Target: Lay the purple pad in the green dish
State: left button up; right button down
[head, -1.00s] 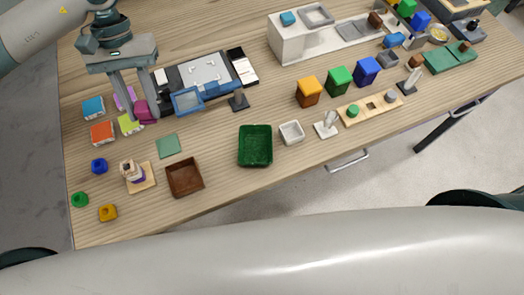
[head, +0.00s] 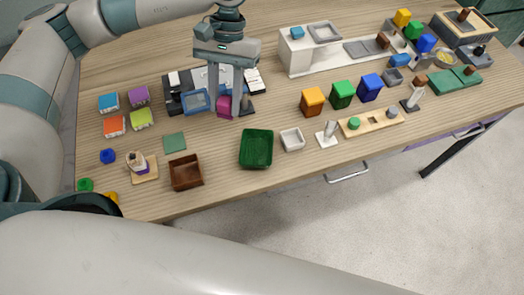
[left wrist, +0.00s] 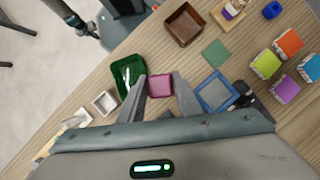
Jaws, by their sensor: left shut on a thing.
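My left gripper (head: 225,112) is shut on the purple pad (head: 223,106), a magenta-purple piece held between its two fingers. The pad also shows between the fingertips in the left wrist view (left wrist: 161,86). The green dish (head: 256,163) is a dark green, open, rectangular tray near the front middle of the table, and no object shows in it. In the head view, the gripper is behind the dish and slightly to its left. In the left wrist view, the dish (left wrist: 118,74) lies just left of the fingers. My right gripper is not in view.
A brown tray (head: 186,185) and a flat green square (head: 174,142) lie left of the dish. A small white dish (head: 292,150) stands close on its right. A blue frame (head: 196,111) is left of the gripper. Several coloured blocks stand at the far left.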

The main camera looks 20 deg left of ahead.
pick_arm(q)
jog(key=shift+s+d+f+n+p, duration=0.1)
jog(key=shift+d+f+n+p, duration=0.05)
jog(key=shift+d+n+p, duration=0.2)
jog(key=s+d+n+t+h+p, duration=0.2)
jog(key=d+n+p, duration=0.3)
jog(key=d+n, duration=0.4)
jog(key=s+d+n+t+h+p, duration=0.2)
jog(key=d+n+p, duration=0.4)
jog(key=d+n, duration=0.3)
jog(key=shift+s+d+n+t+p, duration=0.15)
jog(key=shift+s+n+t+p, duration=0.15)
jog(key=shift+s+n+t, duration=0.5)
